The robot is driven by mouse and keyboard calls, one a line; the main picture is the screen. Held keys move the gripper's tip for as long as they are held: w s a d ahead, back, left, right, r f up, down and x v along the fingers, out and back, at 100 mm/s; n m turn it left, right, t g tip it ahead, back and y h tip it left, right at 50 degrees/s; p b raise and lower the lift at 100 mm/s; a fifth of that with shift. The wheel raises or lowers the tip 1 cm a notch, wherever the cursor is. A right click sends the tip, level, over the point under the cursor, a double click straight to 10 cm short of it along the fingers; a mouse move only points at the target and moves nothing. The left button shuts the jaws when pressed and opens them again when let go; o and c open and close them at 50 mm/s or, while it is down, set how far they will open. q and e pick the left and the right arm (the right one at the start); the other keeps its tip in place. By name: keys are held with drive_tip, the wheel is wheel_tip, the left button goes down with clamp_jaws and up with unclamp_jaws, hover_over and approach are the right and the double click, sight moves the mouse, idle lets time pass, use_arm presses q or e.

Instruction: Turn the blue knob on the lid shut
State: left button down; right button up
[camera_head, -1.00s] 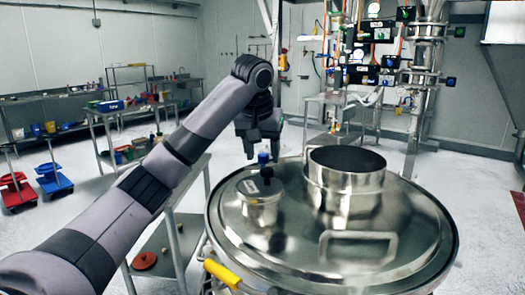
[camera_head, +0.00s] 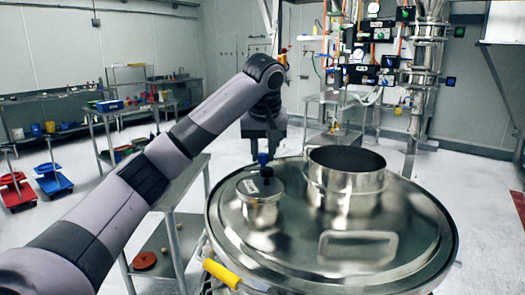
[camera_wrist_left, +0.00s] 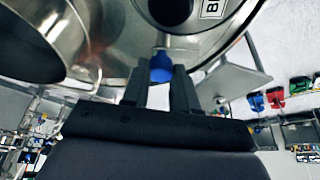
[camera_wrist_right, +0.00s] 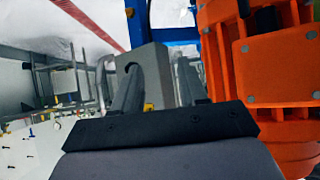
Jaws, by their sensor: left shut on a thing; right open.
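The blue knob (camera_head: 263,158) stands on a dark stem above a small round metal cap (camera_head: 260,205), on the left part of the large shiny steel lid (camera_head: 420,232). My left gripper (camera_head: 263,149) points down over the cap, with its fingertips at the knob. In the left wrist view the blue knob (camera_wrist_left: 161,66) sits between the two fingertips of my left gripper (camera_wrist_left: 159,78), which is shut on it. The fingers partly hide the knob in the head view. My right gripper (camera_wrist_right: 160,88) shows only in the right wrist view, open, its fingers apart.
A wide open steel collar (camera_head: 346,180) rises from the lid to the right of the knob. A lid handle (camera_head: 358,245) and a yellow grip (camera_head: 221,273) are at the front. An orange machine (camera_wrist_right: 265,80) stands close beside my right gripper. Steel tables stand behind my left arm.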

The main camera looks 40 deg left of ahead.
use_arm(q)
drive_tip(key=n+g+y, duration=0.1)
drive_tip(key=n, duration=0.2)
drive_tip(key=shift+w+r+n, duration=0.1)
drive_tip(key=shift+n, duration=0.3)
drive_tip(key=n+g, duration=0.1)
drive_tip(key=n, duration=0.2)
drive_tip(key=shift+w+d+n+g, duration=0.1)
drive_tip(key=shift+n+g, duration=0.2)
drive_tip(key=n+g, duration=0.1)
drive_tip(key=n, duration=0.2)
drive_tip(key=shift+w+n, duration=0.1)
drive_tip(key=shift+n, duration=0.2)
drive_tip(key=shift+w+n+g, duration=0.1)
drive_tip(key=shift+n+g, duration=0.7)
drive_tip(key=shift+n, duration=1)
drive_tip(key=c, duration=0.9)
unclamp_jaws()
